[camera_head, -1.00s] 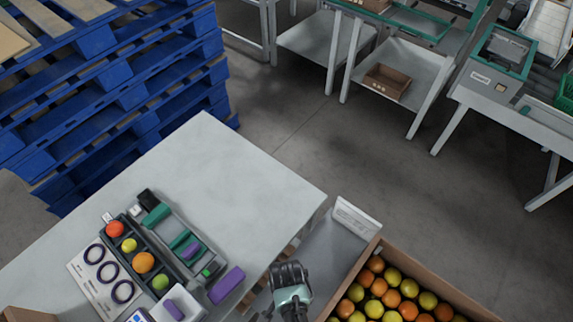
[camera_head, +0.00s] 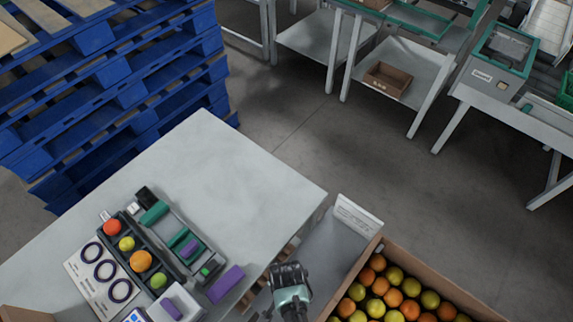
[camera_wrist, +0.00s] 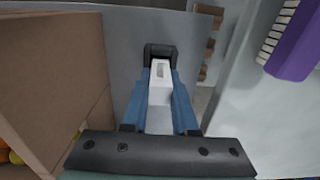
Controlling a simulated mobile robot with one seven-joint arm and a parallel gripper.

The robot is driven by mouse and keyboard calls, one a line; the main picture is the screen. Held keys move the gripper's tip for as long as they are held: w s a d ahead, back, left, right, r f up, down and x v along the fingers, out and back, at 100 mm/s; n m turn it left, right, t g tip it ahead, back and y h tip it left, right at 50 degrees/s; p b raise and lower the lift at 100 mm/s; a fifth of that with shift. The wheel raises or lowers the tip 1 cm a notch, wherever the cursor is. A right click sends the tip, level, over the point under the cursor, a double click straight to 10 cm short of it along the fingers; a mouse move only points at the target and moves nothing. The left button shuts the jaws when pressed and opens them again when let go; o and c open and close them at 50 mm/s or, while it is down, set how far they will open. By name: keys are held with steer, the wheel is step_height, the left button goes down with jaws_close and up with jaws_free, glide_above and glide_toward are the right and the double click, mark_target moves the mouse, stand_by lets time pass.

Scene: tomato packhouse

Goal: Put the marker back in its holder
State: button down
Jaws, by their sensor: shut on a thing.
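My gripper (camera_head: 289,270) hangs beyond the right edge of the table, beside the fruit crate. In the wrist view my gripper (camera_wrist: 160,75) has its blue fingers closed on a white piece (camera_wrist: 160,82) with a grey slot, dark at the far end. I cannot tell from its shape whether this is the marker. On the table lies a dark tray (camera_head: 135,240) with round fruit, and beside it a grey rack with green (camera_head: 155,213) and purple pieces. Which part is the marker's holder is not clear.
A purple brush (camera_head: 226,284) lies near the table's right edge; it also shows in the wrist view (camera_wrist: 292,45). A cardboard crate (camera_head: 372,252) of fruit stands at right, a white sign (camera_head: 357,215) by its corner. The table's far part (camera_head: 215,165) is clear. Blue pallets (camera_head: 120,100) stand behind.

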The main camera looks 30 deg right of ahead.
steer(key=shift+f+b, duration=0.35)
steer(key=shift+f, duration=0.1)
steer(key=c, duration=0.6)
jaws_free()
steer(key=shift+c, duration=0.2)
steer(key=shift+c, duration=1.4)
step_height(320, 180, up, 7)
steer(key=p, duration=0.7)
